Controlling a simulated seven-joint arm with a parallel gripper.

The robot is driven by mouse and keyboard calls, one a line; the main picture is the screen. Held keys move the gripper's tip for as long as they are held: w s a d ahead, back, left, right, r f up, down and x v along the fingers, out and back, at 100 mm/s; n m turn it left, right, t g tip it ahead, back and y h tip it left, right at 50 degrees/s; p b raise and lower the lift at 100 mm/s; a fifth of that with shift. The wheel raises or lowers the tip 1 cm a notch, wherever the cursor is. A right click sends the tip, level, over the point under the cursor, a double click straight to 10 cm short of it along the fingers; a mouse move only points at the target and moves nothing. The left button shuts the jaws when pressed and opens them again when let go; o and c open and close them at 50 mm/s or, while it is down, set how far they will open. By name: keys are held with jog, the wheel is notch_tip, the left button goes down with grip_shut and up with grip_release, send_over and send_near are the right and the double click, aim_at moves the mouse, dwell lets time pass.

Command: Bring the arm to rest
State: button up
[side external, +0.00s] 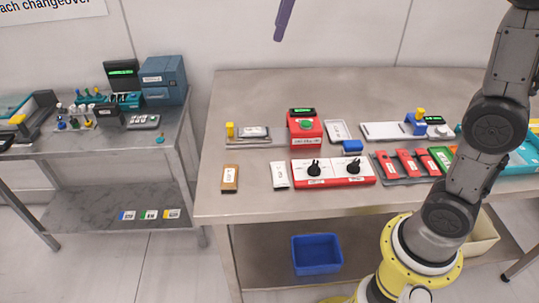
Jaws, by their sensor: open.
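My gripper (281,30) shows only as a slim purple fingertip at the top edge, high above the back of the steel bench (250,86). It is open, and nothing shows in or below the visible tip. The rest of the gripper and the wrist are cut off by the top of the picture. My arm rises from its yellow base at the lower right and leaves the frame at the upper right.
A blue bin (317,254) sits below. Air around the fingertip is clear.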

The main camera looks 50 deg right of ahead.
jog(key=s+m+t, duration=0.1)
jog(key=s+m, duration=0.1)
jog(key=s, duration=0.8)
jog(key=s+f+m+t, duration=0.1)
jog(key=s+f+m, duration=0.4)
jog(key=s+f, duration=0.8)
notch_tip(320, 180, down, 3)
jog(key=shift+s+d+r+m, duration=0.1)
jog(key=shift+s+d+m, duration=0.1)
jog(key=shift+m, duration=0.1)
